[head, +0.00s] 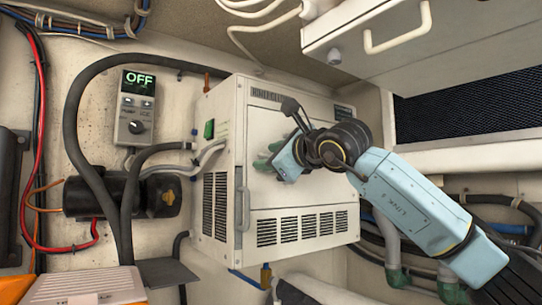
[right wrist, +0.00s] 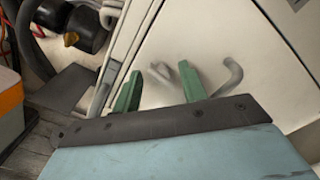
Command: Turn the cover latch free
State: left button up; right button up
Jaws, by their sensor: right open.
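A white boxy unit (head: 225,105) with a flat front cover (head: 262,122) stands in the middle of the head view. My right gripper (head: 266,156) is in front of this cover. Its two green fingers are apart, and they show open in the right wrist view (right wrist: 161,72) against the pale cover face (right wrist: 215,40). A small grey piece, possibly the latch, shows partly between and behind the fingers; whether they touch it I cannot tell. A bent grey rod (right wrist: 232,76) stands out right of the fingers. In the head view my arm and gripper hide the latch area. My left gripper is not in view.
A control box reading OFF (head: 136,105) hangs on the wall to the left, with thick black hoses around it. A vertical handle (head: 243,208) is on the unit's left edge. A white locker with a handle (head: 398,28) overhangs at upper right. Pipes run at lower right.

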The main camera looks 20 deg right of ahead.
grip_shut()
dwell(1.2)
grip_release()
jog(key=shift+s, duration=0.1)
jog(key=shift+s+d, duration=0.15)
jog(key=shift+s, duration=0.1)
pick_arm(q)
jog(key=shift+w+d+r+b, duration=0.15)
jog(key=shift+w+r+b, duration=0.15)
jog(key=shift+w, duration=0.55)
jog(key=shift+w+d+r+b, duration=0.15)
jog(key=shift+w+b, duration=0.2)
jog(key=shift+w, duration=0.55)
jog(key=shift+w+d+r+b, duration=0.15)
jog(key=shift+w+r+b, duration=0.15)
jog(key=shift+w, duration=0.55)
pick_arm(e)
jog(key=v, duration=1.2)
jog(key=shift+s, duration=0.3)
jog(key=shift+d+r, duration=0.1)
jog(key=shift+c, duration=0.2)
